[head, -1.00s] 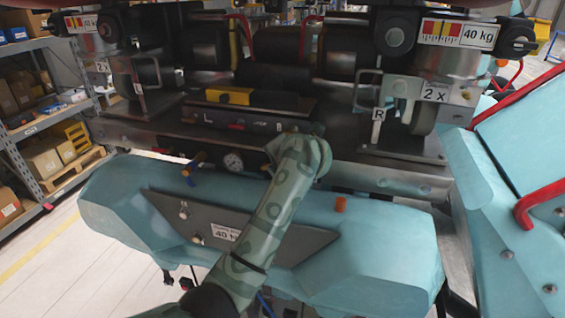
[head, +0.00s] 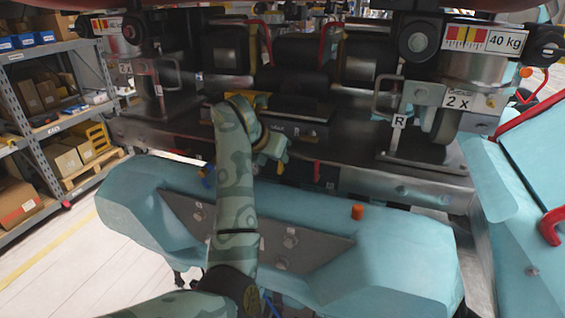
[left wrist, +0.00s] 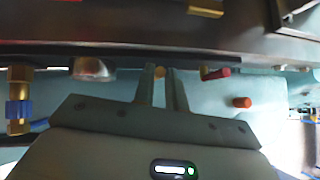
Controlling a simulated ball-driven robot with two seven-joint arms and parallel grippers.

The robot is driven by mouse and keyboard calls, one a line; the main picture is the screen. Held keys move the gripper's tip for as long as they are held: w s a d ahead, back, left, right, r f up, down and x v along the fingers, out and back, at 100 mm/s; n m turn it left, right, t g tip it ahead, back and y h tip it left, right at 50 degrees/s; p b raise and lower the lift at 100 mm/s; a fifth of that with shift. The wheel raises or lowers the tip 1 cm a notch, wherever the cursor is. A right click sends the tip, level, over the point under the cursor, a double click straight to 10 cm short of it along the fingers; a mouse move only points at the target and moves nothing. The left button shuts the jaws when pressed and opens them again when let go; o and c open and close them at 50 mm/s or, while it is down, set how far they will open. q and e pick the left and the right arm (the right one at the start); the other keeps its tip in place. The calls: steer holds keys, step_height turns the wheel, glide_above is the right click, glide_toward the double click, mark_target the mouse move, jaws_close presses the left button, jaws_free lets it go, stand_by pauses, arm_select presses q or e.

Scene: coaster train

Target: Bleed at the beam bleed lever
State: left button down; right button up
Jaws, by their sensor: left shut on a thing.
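My left gripper (head: 272,148) is at the front edge of the dark beam in the head view, and its own arm partly hides it. In the left wrist view its two fingers (left wrist: 163,88) are close together, with a small yellow part (left wrist: 160,72) between their tips under the beam edge. I cannot tell for sure whether this part is the bleed lever. A red lever with a brass end (left wrist: 215,74) is just right of the fingers, apart from them. A red part (head: 317,170) also hangs below the beam in the head view. My right gripper is not in view.
A blue-handled brass valve (left wrist: 18,108) is left of the fingers. An orange cap (head: 357,212) stands on the teal housing (head: 400,250) below the beam. A metal bracket marked R (head: 397,135) is to the right. Shelves (head: 50,110) stand at far left.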

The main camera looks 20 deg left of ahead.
arm_select(q)
steer(key=shift+a+f+n+h+b, duration=0.25)
steer(key=shift+a+n+h+b, duration=0.2)
steer(key=shift+h+b, duration=0.2)
steer(key=c, duration=1.4)
jaws_free()
steer(key=shift+w, duration=0.1)
steer(key=shift+c, duration=0.2)
steer(key=shift+r, duration=0.1)
steer(key=p+v, duration=0.1)
steer(key=v, duration=1.5)
steer(key=shift+a, duration=0.2)
